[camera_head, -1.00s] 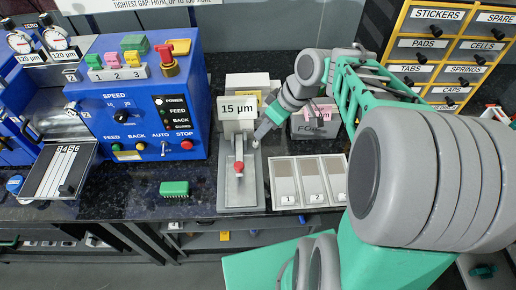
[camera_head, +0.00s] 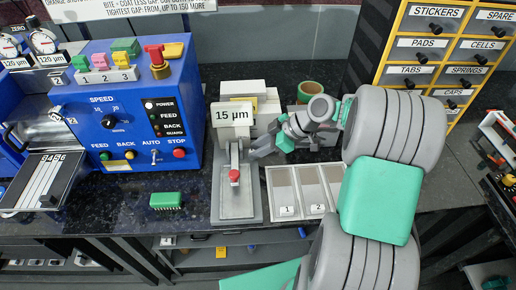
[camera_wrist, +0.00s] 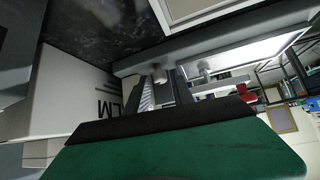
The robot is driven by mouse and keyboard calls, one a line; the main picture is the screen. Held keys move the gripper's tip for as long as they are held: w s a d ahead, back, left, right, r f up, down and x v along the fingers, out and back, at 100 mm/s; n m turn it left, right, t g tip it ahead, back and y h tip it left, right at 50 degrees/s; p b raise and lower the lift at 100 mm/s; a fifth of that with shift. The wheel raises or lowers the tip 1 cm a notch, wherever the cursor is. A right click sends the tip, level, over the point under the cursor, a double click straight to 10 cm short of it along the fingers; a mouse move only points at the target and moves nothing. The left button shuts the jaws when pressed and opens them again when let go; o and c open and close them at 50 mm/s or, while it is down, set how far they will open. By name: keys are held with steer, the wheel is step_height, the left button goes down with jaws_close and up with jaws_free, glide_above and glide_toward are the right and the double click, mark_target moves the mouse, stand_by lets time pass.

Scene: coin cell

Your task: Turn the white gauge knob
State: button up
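The gauge (camera_head: 233,187) is a grey stand with a "15 µm" display (camera_head: 232,115) and a red-tipped part (camera_head: 234,175) at its front. My gripper (camera_head: 256,152) reaches in from the right, low beside the gauge's right side. In the wrist view, a small pale round knob (camera_wrist: 160,74) shows at the gauge's edge, between the tips of my two dark fingers (camera_wrist: 162,84). The fingers look apart with a gap between them; I cannot tell whether they touch the knob. The head view hides the knob behind my gripper.
A sample tray (camera_head: 270,195) stands right of the gauge. A green circuit block (camera_head: 166,200) lies left, before the blue machine (camera_head: 140,110). Boxes (camera_head: 250,92) and a tape roll (camera_head: 311,91) stand behind. A yellow drawer cabinet (camera_head: 440,50) stands at back right.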

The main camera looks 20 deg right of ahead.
jaws_close()
steer(key=shift+s+m+b, duration=0.1)
steer(key=shift+m+b, duration=0.25)
steer(key=shift+m, duration=0.15)
steer(key=m+t, duration=0.1)
steer(key=m+t+h+b, duration=0.1)
steer(key=m, duration=0.1)
steer(key=shift+s+a+m+t+h+b, duration=0.25)
steer(key=shift+m+t+h+b, duration=0.05)
steer(key=shift+t+h+b, duration=0.1)
steer(key=shift+s+a+r+m+t+h+b, duration=0.2)
steer(key=shift+m+t+h, duration=0.25)
steer(key=shift+m+h, duration=0.45)
steer(key=shift+w+a+f+m+t+h+b, duration=0.1)
steer(key=shift+m+t+h+b, duration=0.3)
steer(key=shift+m, duration=0.8)
jaws_free()
